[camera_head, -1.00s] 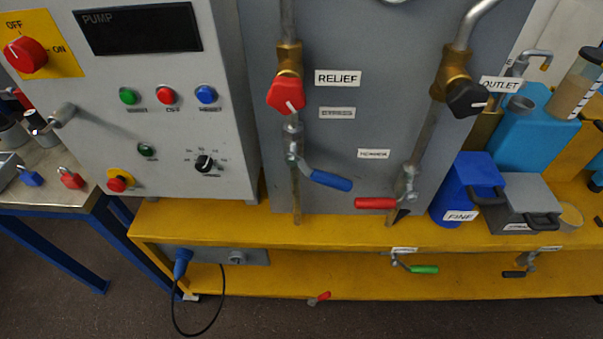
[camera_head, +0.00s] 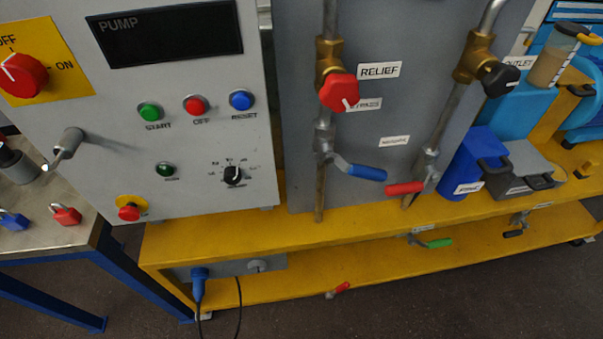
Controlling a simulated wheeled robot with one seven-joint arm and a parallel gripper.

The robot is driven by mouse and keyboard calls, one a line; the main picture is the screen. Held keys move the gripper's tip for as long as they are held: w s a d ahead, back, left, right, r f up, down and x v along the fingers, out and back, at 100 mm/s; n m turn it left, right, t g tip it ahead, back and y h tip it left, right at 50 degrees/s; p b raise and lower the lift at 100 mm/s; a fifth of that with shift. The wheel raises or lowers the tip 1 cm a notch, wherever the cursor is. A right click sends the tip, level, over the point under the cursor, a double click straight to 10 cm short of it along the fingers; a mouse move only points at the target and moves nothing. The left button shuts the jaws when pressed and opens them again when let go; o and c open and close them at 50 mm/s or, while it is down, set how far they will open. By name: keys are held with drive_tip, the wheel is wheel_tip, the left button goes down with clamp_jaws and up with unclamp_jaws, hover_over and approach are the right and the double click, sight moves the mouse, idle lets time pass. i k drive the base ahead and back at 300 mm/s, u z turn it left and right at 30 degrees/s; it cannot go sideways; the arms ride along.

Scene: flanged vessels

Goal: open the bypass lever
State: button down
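A small plate that seems to read BYPASS (camera_head: 366,104) is on the grey panel, partly hidden by the red relief knob (camera_head: 339,92). Below that knob, on the left pipe, is a valve with a blue lever (camera_head: 362,171). The blue lever points right and slightly down, across the pipe. A red lever (camera_head: 404,188) on the right pipe points left. A smaller plate (camera_head: 395,141) sits above it, its text too small to read surely. My gripper is not in view.
The pump cabinet (camera_head: 200,120) with buttons and dials stands left of the panel. A black outlet knob (camera_head: 500,79) is on the right pipe. The yellow bench ledge (camera_head: 230,236) juts out below. Blue and grey boxes sit at right. The floor in front is clear.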

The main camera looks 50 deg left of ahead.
sight(356, 171)
drive_tip(key=u, duration=0.95)
drive_tip(key=k, duration=0.35)
drive_tip(key=u, duration=0.55)
drive_tip(key=i, duration=0.5)
drive_tip(key=z, duration=0.55)
drive_tip(key=k, duration=0.3)
drive_tip(key=u, duration=0.35)
